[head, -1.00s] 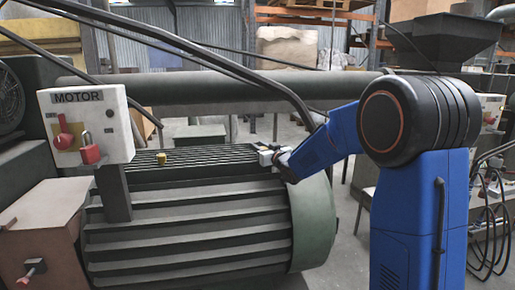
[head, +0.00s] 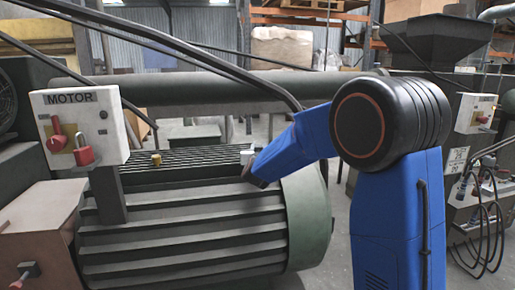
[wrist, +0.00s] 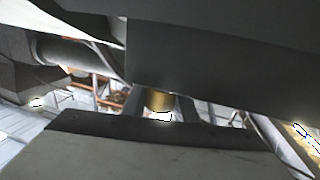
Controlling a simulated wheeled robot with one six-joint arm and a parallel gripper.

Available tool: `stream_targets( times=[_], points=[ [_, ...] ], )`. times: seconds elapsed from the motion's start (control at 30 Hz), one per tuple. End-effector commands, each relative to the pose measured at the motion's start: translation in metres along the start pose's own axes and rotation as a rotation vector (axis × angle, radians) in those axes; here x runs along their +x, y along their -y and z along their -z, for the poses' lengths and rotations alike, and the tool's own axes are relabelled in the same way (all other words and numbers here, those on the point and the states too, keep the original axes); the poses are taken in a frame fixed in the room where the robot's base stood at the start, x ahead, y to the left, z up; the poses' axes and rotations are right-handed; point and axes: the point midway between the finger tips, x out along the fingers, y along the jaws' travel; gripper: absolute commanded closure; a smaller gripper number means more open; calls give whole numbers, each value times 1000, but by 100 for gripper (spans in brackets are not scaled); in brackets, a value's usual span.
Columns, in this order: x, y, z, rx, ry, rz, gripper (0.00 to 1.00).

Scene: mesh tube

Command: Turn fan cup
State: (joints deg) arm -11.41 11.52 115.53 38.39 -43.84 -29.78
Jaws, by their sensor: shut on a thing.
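The fan cup (wrist: 159,101) shows in the wrist view as a small brass cylinder between two dark fingers. My gripper (wrist: 160,110) is shut on it. In the head view my gripper (head: 247,157) is a small pale shape at the fan end of the motor top, beside the green end cover (head: 307,215). My blue forearm partly covers it, and I cannot make out the cup there. Whether the cup has turned cannot be told.
Another brass cup (head: 156,159) stands on the ribbed motor (head: 185,235) to the left. Dark cables and a thick pipe (head: 200,90) cross behind. Free floor shows at right.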

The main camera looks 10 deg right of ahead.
Motion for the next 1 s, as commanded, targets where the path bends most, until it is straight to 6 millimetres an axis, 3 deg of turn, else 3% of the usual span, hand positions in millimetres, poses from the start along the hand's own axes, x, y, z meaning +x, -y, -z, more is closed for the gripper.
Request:
stream_targets(
  times=[0.6,1.0],
  points=[
    [-2,-13,0,1,0,-387,97],
    [-4,-19,1,1,-2,-516,97]
  ],
)
